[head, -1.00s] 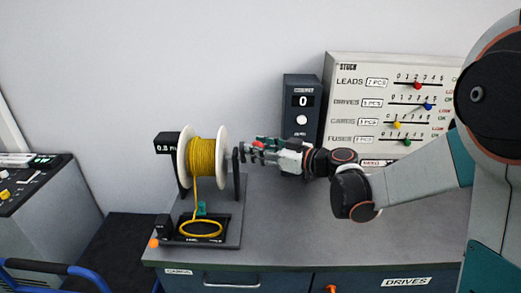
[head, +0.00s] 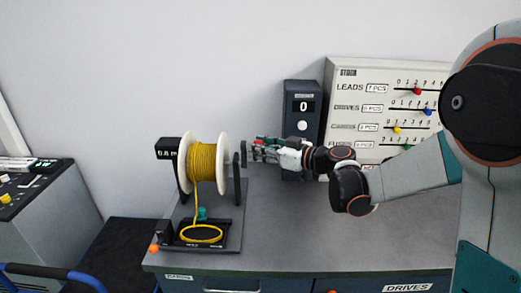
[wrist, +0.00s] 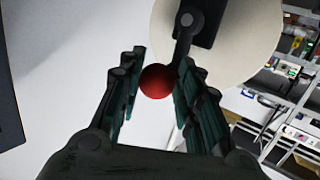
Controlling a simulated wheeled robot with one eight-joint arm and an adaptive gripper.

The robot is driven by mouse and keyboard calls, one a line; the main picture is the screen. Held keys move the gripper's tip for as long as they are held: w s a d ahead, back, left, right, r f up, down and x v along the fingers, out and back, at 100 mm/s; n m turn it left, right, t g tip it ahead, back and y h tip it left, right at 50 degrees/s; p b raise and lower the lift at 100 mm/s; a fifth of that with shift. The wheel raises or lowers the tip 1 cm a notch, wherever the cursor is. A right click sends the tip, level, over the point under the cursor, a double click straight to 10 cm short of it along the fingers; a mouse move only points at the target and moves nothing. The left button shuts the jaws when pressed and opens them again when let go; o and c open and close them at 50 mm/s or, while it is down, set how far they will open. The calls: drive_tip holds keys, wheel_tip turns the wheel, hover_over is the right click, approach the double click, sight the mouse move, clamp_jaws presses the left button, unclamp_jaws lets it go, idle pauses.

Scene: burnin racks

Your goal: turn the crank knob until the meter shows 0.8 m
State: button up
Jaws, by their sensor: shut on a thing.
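The spool (head: 206,163) of yellow wire stands in a dark holder at the left of the bench. A yellow strand runs down to a coil (head: 201,234) on the holder's base. The meter (head: 167,148) at the spool's left shows small, blurred digits that look like 0.8 m. In the wrist view, the red crank knob (wrist: 157,81) sits between the fingers of my gripper (wrist: 159,84), at the end of a dark crank arm (wrist: 183,42). My gripper is shut on the knob, right of the spool; in the head view (head: 250,152) its fingers mostly hide the knob.
A dark unit (head: 302,106) showing 0 stands behind my gripper. A pale stock board (head: 350,80) with coloured sliders is at the back right. The grey bench top (head: 290,225) is clear in front of my arm. A blue rail (head: 35,267) is at lower left.

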drive_tip(key=o, duration=1.1)
drive_tip(key=v, duration=1.2)
drive_tip(key=s+f+m+g+h, duration=0.35)
drive_tip(key=s+m+h, duration=0.3)
drive_tip(key=s, duration=0.85)
drive_tip(key=s+d+f+m+t+h, duration=0.1)
drive_tip(key=s+d+m+h, duration=0.3)
drive_tip(key=s+d, duration=0.6)
drive_tip(key=s+f+h, duration=0.1)
drive_tip(key=h, duration=0.1)
drive_tip(key=shift+s+h, duration=0.25)
drive_tip(key=shift+h, duration=0.1)
drive_tip(key=shift+f, duration=0.1)
